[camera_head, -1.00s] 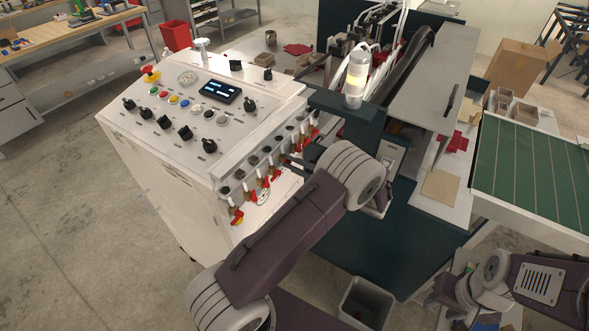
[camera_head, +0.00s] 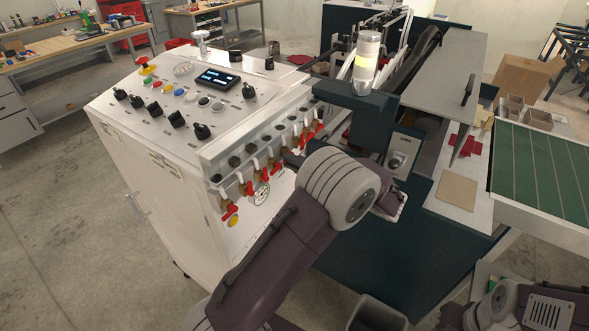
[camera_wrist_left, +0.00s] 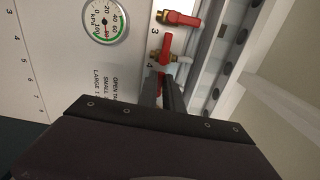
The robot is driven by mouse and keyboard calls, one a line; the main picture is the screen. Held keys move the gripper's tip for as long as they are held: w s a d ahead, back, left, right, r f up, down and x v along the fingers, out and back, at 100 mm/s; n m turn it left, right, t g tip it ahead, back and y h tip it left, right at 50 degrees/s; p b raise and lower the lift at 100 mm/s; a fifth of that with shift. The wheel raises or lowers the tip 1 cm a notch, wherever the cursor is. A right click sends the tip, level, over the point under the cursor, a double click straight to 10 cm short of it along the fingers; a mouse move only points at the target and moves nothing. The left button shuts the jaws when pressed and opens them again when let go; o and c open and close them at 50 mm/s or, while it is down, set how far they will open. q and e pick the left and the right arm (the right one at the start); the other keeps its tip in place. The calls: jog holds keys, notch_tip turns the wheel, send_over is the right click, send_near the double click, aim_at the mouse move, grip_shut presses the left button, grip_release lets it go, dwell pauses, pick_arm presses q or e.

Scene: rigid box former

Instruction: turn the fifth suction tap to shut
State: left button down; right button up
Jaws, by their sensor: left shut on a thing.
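A row of suction taps (camera_head: 247,188) with red levers and brass bodies runs along the side of the white cabinet. My left gripper (camera_head: 289,159) reaches the row from the right; its wrist hides part of the cabinet side. I cannot tell for certain which tap in the row is held. My right gripper is out of view.
A pressure gauge (camera_wrist_left: 103,18) sits beside the taps. The control panel (camera_head: 190,90) with knobs and a display tops the cabinet. A grey bin (camera_head: 378,314) is below.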

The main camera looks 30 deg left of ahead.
pick_arm(q)
jog(key=shift+f+n, duration=0.1)
jog(key=shift+n, duration=0.2)
dwell(0.4)
jog(key=c, duration=1.5)
grip_release()
jog(key=d+b, duration=0.2)
jog(key=d, duration=0.7)
jog(key=shift+s, duration=0.4)
